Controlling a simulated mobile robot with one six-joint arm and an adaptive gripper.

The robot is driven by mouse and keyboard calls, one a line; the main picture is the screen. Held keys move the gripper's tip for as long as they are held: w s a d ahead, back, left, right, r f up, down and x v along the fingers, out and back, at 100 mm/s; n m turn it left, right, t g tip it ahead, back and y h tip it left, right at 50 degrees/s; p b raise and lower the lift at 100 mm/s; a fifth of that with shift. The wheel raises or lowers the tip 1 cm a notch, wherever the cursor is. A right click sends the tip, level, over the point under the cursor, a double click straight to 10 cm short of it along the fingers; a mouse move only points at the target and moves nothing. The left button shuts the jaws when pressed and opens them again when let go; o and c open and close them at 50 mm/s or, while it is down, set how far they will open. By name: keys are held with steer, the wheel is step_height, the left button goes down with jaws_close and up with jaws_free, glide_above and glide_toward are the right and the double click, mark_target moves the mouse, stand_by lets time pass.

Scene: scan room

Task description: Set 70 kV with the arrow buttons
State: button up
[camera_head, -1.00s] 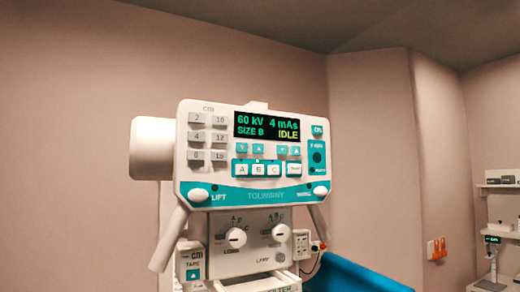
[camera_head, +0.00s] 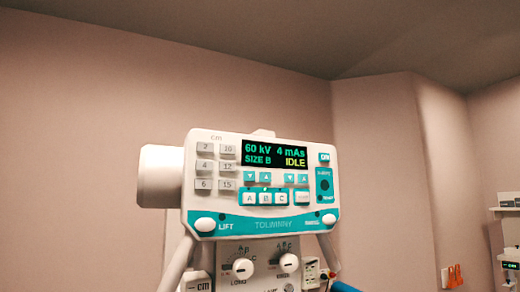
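The control panel (camera_head: 220,168) of the white and teal machine faces me in the head view. Its display (camera_head: 274,153) reads 60 kV, 4 mAs, SIZE B and IDLE. Under the kV reading are two small teal arrow buttons, down (camera_head: 250,177) and up (camera_head: 265,177). A second pair of arrow buttons (camera_head: 296,178) sits under the mAs reading. Below them is a row with A, B and C buttons (camera_head: 265,198). My gripper is not in view.
Number keys (camera_head: 204,166) are left of the display. White LIFT knob (camera_head: 205,224) and two dials (camera_head: 243,268) are lower down. A bit of blue surface (camera_head: 343,287) shows at the bottom. Shelves with equipment (camera_head: 508,207) stand far right. The space before the panel looks clear.

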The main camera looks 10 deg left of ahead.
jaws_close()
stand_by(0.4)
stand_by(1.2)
